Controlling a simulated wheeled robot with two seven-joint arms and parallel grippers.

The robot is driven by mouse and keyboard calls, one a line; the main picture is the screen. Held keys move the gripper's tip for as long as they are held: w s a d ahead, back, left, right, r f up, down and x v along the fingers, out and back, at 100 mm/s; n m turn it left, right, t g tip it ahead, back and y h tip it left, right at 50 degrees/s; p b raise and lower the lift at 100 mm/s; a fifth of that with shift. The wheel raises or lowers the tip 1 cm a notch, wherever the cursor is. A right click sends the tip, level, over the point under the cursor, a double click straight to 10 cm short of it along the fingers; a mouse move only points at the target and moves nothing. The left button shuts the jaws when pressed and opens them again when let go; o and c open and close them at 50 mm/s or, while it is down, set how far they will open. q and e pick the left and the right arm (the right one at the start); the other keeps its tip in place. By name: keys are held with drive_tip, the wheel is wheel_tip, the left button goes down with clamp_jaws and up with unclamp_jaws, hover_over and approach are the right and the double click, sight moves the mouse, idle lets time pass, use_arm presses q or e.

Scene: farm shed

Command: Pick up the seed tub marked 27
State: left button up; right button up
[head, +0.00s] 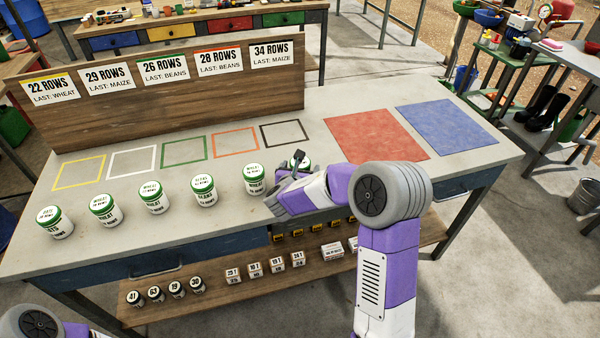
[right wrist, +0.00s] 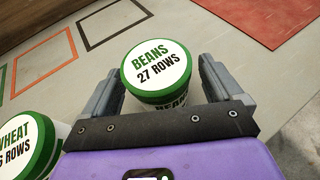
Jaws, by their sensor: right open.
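The tub marked 27 (right wrist: 157,68) shows in the right wrist view, white with a green rim, its lid reading "BEANS 27 ROWS". It stands upright on the bench between the two fingers of my right gripper (right wrist: 160,82), which is open. In the head view the tub (head: 301,161) is mostly hidden behind my right gripper (head: 285,178), at the right end of the row of tubs. I cannot tell whether either finger touches it. My left gripper is not in view; only a bit of my left arm shows at the lower left.
A green-rimmed tub (head: 255,179) stands just left of my right gripper, with several like it further left. Coloured outline squares (head: 183,152), a red mat (head: 375,136) and a blue mat (head: 448,127) lie on the bench (head: 480,168). A sign board (head: 170,100) rises behind.

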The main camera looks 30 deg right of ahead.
drive_tip(key=shift+w+d, duration=0.2)
drive_tip(key=c, duration=1.1)
drive_tip(key=shift+r, duration=0.1)
